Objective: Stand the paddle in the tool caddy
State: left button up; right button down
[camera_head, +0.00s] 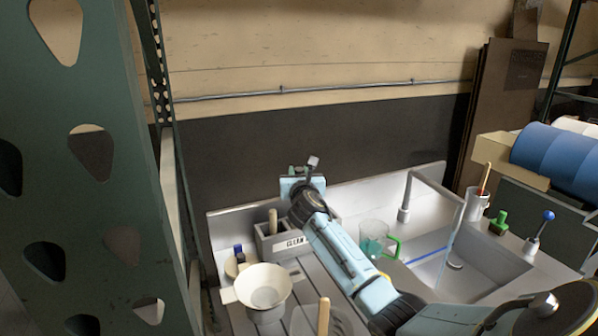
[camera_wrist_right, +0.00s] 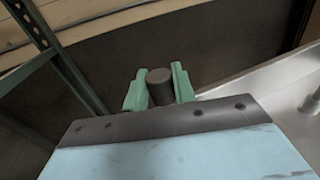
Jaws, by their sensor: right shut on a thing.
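My right gripper (camera_head: 301,170) is at the back of the counter, above and behind the grey tool caddy. It is shut on the paddle (camera_head: 313,161), of which a short grey end shows above the fingers. In the right wrist view the green fingertips (camera_wrist_right: 159,88) sit either side of the paddle's dark round end (camera_wrist_right: 160,76). The rest of the paddle is hidden by my gripper and wrist. The tool caddy (camera_head: 266,246) carries a CLEAN label and has a wooden handle (camera_head: 273,220) standing in its left part. My forearm hides its right part. My left gripper is not in view.
A cream funnel (camera_head: 264,289) stands in front of the caddy. A clear jug with a green handle (camera_head: 375,238) and a sink with a tap (camera_head: 404,213) are to the right. A green perforated rack post (camera_head: 95,190) fills the left. A back wall rises behind the counter.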

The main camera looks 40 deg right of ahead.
jog(key=c, duration=1.1)
grip_release()
jog(key=shift+o, duration=0.2)
jog(key=p+v, duration=0.1)
jog(key=v, duration=1.2)
jog(key=shift+s, duration=0.2)
jog(key=shift+a+r, duration=0.1)
